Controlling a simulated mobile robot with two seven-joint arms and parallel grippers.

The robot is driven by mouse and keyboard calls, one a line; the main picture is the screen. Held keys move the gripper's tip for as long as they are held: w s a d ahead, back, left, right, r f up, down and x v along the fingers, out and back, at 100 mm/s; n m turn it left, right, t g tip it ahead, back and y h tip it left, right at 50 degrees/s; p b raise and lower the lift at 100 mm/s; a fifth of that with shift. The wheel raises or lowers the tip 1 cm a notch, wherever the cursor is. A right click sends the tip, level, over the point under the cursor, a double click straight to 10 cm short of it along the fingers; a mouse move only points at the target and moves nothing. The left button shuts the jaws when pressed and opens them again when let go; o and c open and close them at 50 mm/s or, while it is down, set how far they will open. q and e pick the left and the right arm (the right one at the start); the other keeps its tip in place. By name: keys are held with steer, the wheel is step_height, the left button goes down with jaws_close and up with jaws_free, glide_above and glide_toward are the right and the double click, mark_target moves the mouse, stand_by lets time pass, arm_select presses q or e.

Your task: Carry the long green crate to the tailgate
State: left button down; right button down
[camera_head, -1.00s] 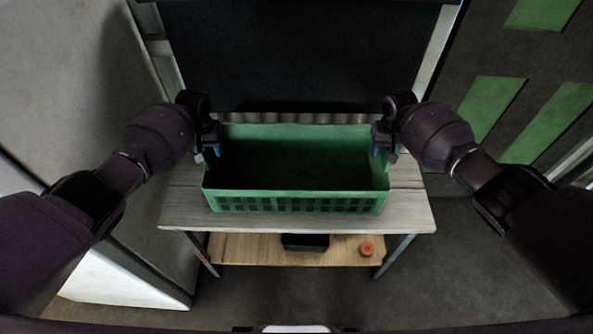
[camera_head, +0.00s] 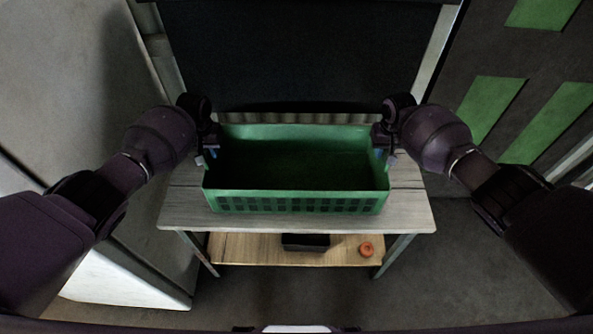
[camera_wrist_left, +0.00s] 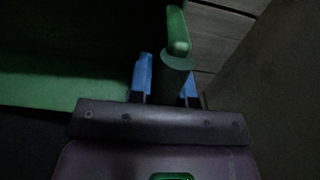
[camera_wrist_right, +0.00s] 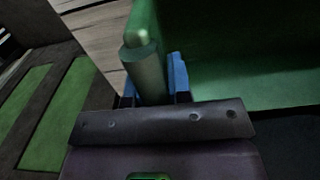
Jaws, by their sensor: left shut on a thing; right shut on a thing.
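The long green crate (camera_head: 296,202) sits on the wooden table top, its long side facing me. It is open on top and its inside looks dark and empty. My left gripper (camera_head: 207,157) is at the crate's left end and my right gripper (camera_head: 384,155) is at its right end. In the left wrist view the blue fingers (camera_wrist_left: 164,78) are shut on the crate's left end handle. In the right wrist view the blue fingers (camera_wrist_right: 152,80) are shut on the right end handle. Whether the crate's bottom touches the table is hard to tell.
The table (camera_head: 420,213) has a lower shelf (camera_head: 245,250) with a black box (camera_head: 305,242) and a small orange round thing (camera_head: 366,249). A dark panel (camera_head: 295,55) stands behind. A pale cabinet (camera_head: 75,75) stands close on the left. The floor at right (camera_head: 450,265) is clear.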

arm_select(q)
steer(key=shift+r, duration=0.2)
arm_select(e)
steer(key=shift+r, duration=0.15)
